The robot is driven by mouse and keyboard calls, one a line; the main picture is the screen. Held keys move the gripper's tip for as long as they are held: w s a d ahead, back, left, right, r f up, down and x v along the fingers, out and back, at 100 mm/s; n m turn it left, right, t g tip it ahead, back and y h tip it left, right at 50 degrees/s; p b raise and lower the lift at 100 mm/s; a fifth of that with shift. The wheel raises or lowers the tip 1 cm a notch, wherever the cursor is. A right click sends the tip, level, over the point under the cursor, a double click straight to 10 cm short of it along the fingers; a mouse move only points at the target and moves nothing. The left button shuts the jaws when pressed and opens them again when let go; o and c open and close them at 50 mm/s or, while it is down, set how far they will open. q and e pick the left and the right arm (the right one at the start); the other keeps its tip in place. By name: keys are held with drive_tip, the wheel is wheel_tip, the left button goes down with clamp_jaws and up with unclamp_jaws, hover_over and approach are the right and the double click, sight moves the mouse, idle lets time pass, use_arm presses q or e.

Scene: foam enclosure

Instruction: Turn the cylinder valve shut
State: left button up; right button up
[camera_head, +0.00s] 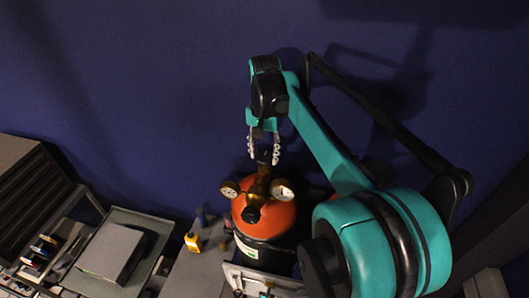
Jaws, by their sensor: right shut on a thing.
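A gas cylinder with an orange top (275,219) and a dark body stands upright below my right gripper. A brass valve (261,185) with a round gauge on each side sits on its top. My right gripper (263,160) points down over the valve, its two light fingers on either side of a dark piece at the valve's top, and is shut on it. The fingertips partly hide that piece, so its turned position cannot be told. My left gripper is not in view.
A yellow device (193,242) lies on a grey surface left of the cylinder. A grey box (112,252) sits on a tray farther left, near a dark slatted unit (28,190). A dark blue wall fills the back. My right arm covers the right side.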

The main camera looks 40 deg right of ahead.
sight(265, 155)
drive_tip(key=shift+r, duration=0.1)
drive_tip(key=o, duration=0.9)
drive_tip(key=shift+o, duration=1.3)
drive_tip(key=shift+w+d, duration=0.1)
wheel_tip(265, 155, up, 12)
